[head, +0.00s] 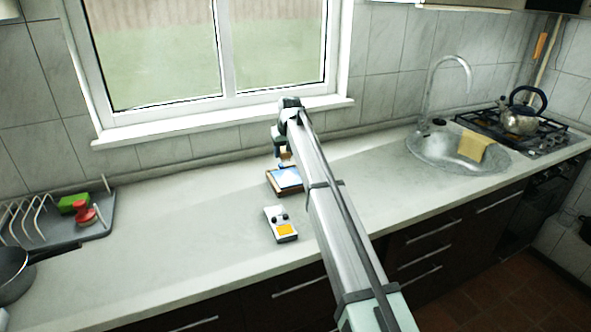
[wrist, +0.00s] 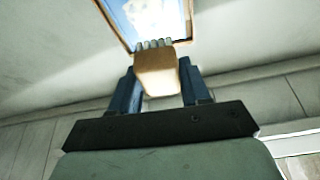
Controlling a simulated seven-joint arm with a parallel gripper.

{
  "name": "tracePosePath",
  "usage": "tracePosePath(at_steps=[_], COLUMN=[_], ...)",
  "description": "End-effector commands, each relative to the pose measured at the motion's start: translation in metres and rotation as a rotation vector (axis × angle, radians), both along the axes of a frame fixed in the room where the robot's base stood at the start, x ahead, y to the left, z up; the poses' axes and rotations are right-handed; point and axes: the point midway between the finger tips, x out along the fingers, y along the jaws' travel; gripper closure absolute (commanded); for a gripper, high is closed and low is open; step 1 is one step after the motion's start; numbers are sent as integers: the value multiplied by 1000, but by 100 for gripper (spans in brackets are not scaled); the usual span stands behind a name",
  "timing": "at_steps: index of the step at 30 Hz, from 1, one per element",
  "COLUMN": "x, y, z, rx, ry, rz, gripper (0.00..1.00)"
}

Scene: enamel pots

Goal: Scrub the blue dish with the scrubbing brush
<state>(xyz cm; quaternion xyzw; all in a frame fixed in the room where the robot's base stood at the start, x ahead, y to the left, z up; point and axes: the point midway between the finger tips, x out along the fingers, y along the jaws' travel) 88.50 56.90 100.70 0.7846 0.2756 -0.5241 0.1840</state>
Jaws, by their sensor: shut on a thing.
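The blue dish (head: 287,179), a rectangle with a brown rim, lies on the counter below the window. It also shows at the top of the wrist view (wrist: 155,14), its blue and white face cut off by the frame edge. My gripper (head: 284,153) is above the dish, pointing down. It is shut on the scrubbing brush (wrist: 157,72), a tan block with pale bristles, which sits between the two dark fingers in the wrist view (wrist: 160,88). The bristles overlap the dish's near edge in that view; I cannot tell whether they touch it. My arm hides part of the counter.
A white device with an orange patch (head: 281,224) lies in front of the dish. At left stand a grey rack (head: 98,222), a green block (head: 73,203), a red item (head: 85,215) and a dark pan (head: 14,275). A sink (head: 425,150) with a yellow cloth (head: 474,146) is at right.

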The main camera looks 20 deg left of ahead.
Motion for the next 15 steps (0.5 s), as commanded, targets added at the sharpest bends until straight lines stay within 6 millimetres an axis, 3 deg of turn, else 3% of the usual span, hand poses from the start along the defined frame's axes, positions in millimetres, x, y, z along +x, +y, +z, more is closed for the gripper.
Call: tracePosePath(at_steps=[1,5,15], x=[12,20,14], y=[9,16,14], z=[3,4,-5], rx=[0,1,1], ry=[0,1,1], rz=[10,45,112], gripper=[78,78,78])
